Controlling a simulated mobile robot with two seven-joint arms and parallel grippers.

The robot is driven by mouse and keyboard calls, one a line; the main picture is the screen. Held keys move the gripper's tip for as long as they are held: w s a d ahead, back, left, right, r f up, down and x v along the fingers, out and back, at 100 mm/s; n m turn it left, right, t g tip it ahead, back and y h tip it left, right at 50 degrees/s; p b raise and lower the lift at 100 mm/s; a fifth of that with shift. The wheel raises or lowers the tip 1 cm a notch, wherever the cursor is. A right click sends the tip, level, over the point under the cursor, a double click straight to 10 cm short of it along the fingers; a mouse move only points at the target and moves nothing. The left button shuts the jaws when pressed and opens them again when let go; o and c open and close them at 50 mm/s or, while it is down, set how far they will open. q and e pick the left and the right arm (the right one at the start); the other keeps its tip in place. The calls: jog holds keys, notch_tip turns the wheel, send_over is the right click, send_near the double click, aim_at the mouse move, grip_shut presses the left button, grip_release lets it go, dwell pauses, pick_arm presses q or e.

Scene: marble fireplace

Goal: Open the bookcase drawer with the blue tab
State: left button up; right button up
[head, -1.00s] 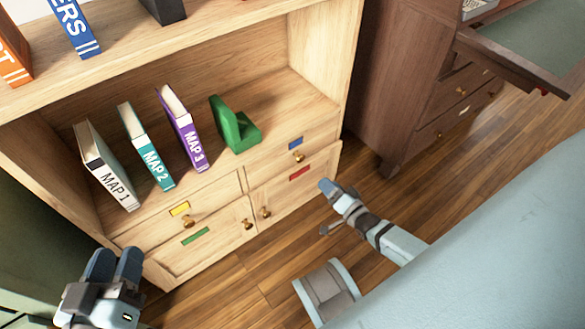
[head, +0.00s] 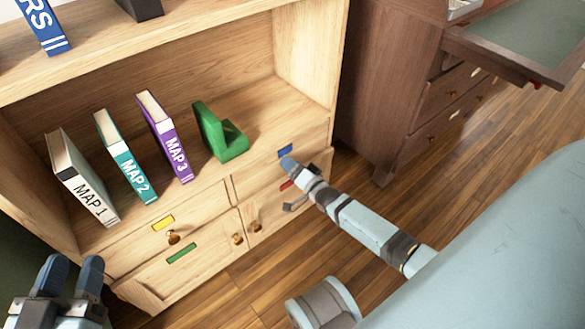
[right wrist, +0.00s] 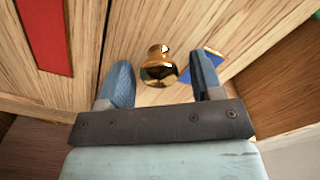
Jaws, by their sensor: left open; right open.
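The blue tab (head: 285,151) marks the upper right drawer (head: 250,181) of the wooden bookcase. The drawer looks closed. In the right wrist view the drawer's round brass knob (right wrist: 158,66) sits between the two open fingers of my right gripper (right wrist: 160,85), with space on both sides. The blue tab (right wrist: 208,64) shows there partly behind the right finger. In the head view my right gripper (head: 291,172) is at the drawer front and hides the knob. My left gripper (head: 70,274) is open and empty at the lower left, in front of the bookcase.
Below are doors with a red tab (head: 286,185) and a green tab (head: 181,253); a yellow-tab drawer (head: 146,233) is left. Map books (head: 123,165) and a green bookend (head: 220,135) stand above. A dark desk (head: 392,95) stands right. Wood floor lies in front.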

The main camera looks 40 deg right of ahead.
pick_arm(q)
jog(key=shift+w+r, duration=0.1)
jog(key=shift+r, duration=0.05)
pick_arm(e)
jog(key=shift+w, duration=0.1)
grip_shut()
pick_arm(q)
notch_tip(320, 180, up, 5)
jog(key=s+n+p, duration=0.2)
jog(key=n+p, duration=0.1)
jog(key=p, duration=0.6)
jog(key=shift+s+d+r+n+t, duration=0.2)
jog(key=shift+s+d+n+t, duration=0.1)
jog(key=shift+d, duration=0.15)
pick_arm(e)
jog(key=s+d, duration=0.1)
jog(key=s, duration=1.4)
jog(key=shift+s, duration=0.4)
jog(key=shift+d, duration=0.1)
grip_release()
pick_arm(q)
jog(key=shift+r, duration=0.1)
pick_arm(e)
jog(key=shift+s, duration=0.1)
